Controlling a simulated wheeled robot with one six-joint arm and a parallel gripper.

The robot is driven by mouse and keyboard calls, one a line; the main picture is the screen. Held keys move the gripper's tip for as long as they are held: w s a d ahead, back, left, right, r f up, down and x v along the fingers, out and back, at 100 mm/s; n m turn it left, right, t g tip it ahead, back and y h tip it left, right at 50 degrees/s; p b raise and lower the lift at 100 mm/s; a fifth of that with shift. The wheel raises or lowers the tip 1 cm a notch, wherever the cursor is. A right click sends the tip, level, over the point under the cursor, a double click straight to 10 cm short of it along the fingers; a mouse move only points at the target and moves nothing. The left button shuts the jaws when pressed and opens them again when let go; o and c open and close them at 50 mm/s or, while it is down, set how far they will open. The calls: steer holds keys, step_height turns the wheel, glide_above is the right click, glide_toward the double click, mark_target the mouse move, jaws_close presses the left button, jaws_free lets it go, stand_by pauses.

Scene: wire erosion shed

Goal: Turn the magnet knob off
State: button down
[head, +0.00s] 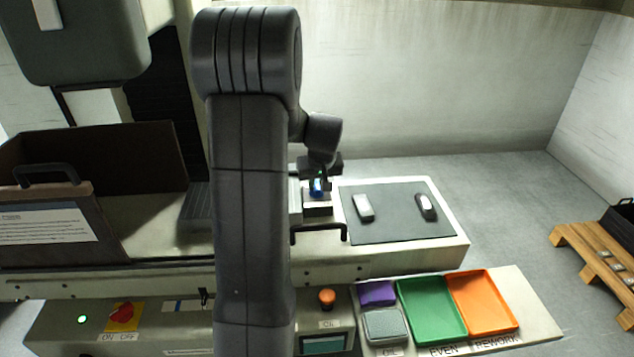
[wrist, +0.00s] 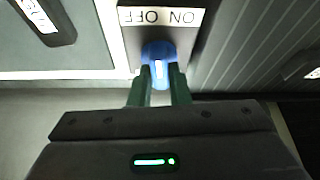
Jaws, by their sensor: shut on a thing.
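The magnet knob (wrist: 157,52) is blue with a white line and sits on a block beside a white ON OFF label (wrist: 160,16), which appears upside down in the wrist view. The white line runs roughly up and down that picture, towards my fingers. My gripper (wrist: 160,84) is shut on the knob, one green finger at each side. In the head view, the blue knob (head: 317,187) shows on its block just under my gripper (head: 319,178). My arm stands in front of much of the machine, and the label cannot be read in that view.
A dark mat (head: 390,231) with two small objects lies right of the knob block. A black handle (head: 320,229) sticks out in front. A red rotary switch (head: 122,314), an orange button (head: 327,297), a green tray (head: 432,308) and an orange tray (head: 482,302) are lower down.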

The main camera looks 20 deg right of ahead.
steer(key=n+b, duration=0.1)
steer(key=n+y+b, duration=0.1)
steer(key=n+b, duration=0.1)
steer(key=shift+d+f+n, duration=0.15)
steer(key=shift+n, duration=0.15)
steer(key=shift+w+n+g+y+b, duration=0.15)
steer(key=shift+n+y+b, duration=0.3)
steer(key=shift+n, duration=0.5)
steer(key=shift+s+n+g+y+b, duration=0.15)
steer(key=shift+n+y+b, duration=0.3)
steer(key=shift+n, duration=0.5)
steer(key=c, duration=1.4)
jaws_free()
steer(key=shift+o, duration=0.2)
steer(key=shift+r, duration=0.25)
steer(key=v, duration=1.3)
steer(key=shift+d+r, duration=0.2)
steer(key=shift+r, duration=0.1)
